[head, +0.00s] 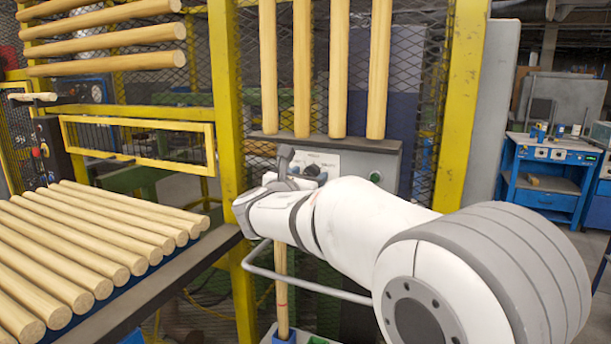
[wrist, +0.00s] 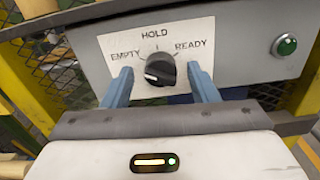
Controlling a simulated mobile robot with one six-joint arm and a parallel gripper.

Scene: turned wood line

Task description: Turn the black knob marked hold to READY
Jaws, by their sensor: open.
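The black knob (wrist: 160,69) sits on a white label plate (wrist: 105,45) with EMPTY at left, HOLD at top and READY at right. A white mark shows on the knob's lower left; I cannot tell exactly which label it points to. My gripper (wrist: 159,72) is open, with one blue finger on each side of the knob and a gap to each. In the head view the knob (head: 312,170) is small, just beyond my gripper (head: 288,160), which partly covers the plate.
A green button (wrist: 285,45) is to the right on the same grey panel (wrist: 235,50). Yellow posts (head: 228,120) and mesh frame the panel. Wooden rods (head: 337,70) stand above it, and more lie on a rack (head: 90,235) at left. A grey rail (head: 310,287) runs below my arm.

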